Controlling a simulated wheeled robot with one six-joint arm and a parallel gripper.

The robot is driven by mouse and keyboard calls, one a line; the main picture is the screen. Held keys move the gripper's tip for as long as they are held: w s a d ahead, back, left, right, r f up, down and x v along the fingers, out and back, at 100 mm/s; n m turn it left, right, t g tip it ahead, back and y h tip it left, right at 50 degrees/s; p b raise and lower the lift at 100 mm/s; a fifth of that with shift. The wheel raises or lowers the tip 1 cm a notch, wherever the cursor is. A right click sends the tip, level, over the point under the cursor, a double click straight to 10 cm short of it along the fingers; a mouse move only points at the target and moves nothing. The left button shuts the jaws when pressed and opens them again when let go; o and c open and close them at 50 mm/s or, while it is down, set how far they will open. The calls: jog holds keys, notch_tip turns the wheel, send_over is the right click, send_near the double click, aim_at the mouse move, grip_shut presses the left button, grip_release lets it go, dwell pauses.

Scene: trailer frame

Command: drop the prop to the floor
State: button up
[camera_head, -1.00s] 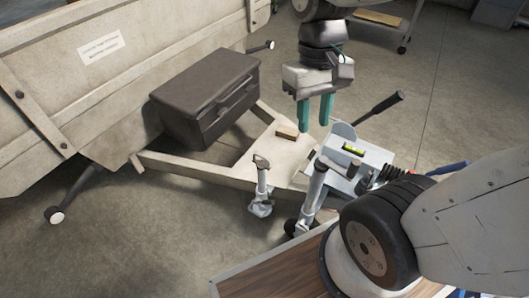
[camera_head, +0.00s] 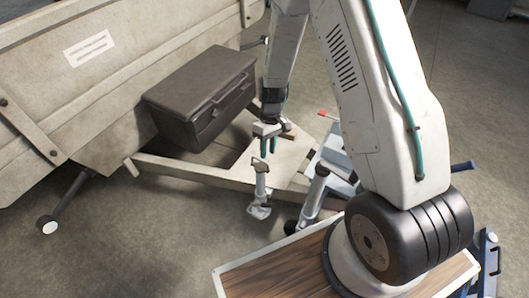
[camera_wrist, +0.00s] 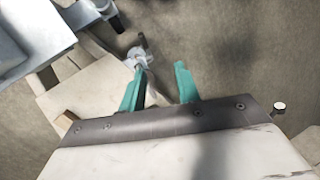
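The prop (camera_head: 261,190) is a pale metal leg with a flat foot, standing upright at the near edge of the trailer's frame (camera_head: 190,172). Its foot appears close to the floor; I cannot tell whether they touch. My gripper (camera_head: 268,148) is just above the prop's top, with teal fingers pointing down. In the wrist view, my gripper (camera_wrist: 158,82) has its fingers apart with nothing between them. The prop (camera_wrist: 138,58) shows beyond the fingertips, nearer the left finger. Its upper part is partly hidden by that finger.
A dark toolbox (camera_head: 200,95) sits on the frame behind. A wooden block (camera_head: 289,131) lies beside my gripper; it also shows in the wrist view (camera_wrist: 62,123). The jockey wheel post (camera_head: 316,195) stands right of the prop. Floor at the front left (camera_head: 130,245) is clear.

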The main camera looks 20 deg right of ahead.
jog(key=w+d+f+n+t, duration=0.1)
jog(key=w+f+n+t, duration=0.1)
jog(key=w, duration=0.4)
jog(key=x, duration=0.7)
jog(key=shift+s+f, duration=0.25)
